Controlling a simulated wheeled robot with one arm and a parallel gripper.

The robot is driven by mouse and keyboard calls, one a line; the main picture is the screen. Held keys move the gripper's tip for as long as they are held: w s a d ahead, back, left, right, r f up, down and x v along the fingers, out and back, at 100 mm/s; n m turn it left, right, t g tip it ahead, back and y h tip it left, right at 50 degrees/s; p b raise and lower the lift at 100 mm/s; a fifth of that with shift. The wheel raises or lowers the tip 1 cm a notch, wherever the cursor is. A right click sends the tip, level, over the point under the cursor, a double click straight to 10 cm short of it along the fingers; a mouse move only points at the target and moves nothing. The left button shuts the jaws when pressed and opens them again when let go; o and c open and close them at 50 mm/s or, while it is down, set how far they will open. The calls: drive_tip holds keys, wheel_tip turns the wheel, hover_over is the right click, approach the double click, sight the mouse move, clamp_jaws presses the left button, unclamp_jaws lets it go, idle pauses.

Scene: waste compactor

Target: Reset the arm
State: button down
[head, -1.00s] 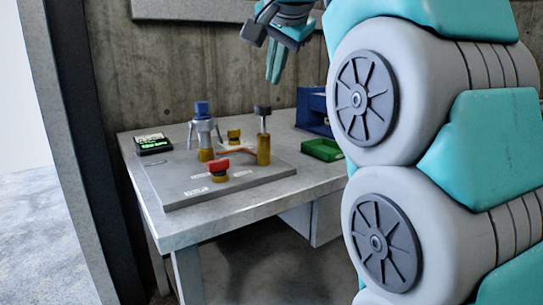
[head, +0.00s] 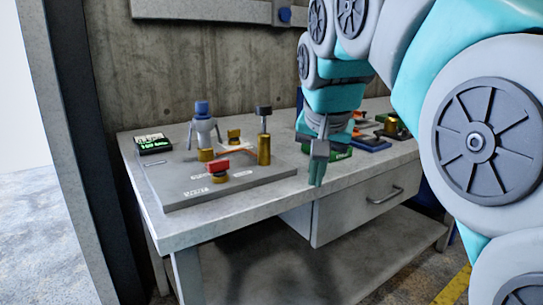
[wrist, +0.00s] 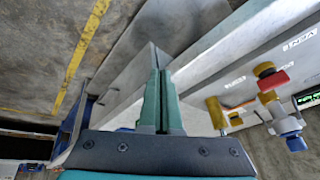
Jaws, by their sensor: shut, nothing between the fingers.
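My gripper (head: 318,170) is shut and empty in the head view, with its teal fingers pointing down in front of the table's front edge, right of the grey panel. My arm reaches in from the right and bends down to it. In the wrist view the shut fingers (wrist: 160,100) point up the picture, with the table edge behind them. They appear apart from the table, though the exact gap is hard to tell.
The table (head: 235,220) carries a grey panel (head: 240,185) with a red-topped knob (head: 218,168), a blue-topped fitting (head: 203,112) and a brass post (head: 264,148). A small display (head: 153,143) stands at left. A green tray (head: 340,152) sits behind my gripper. A drawer (head: 365,200) is below.

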drive_tip(key=s+d+f+n+g, duration=0.2)
drive_tip(key=s+d+f+g, duration=0.1)
drive_tip(key=s+f, duration=1.1)
drive_tip(key=s+d+f+n+g, duration=0.2)
drive_tip(key=s+d+f+g, duration=0.1)
drive_tip(key=s+f, duration=1.1)
drive_tip(key=shift+s+d+f+g, duration=0.15)
drive_tip(key=shift+d+f+g, duration=0.3)
drive_tip(key=shift+f, duration=0.45)
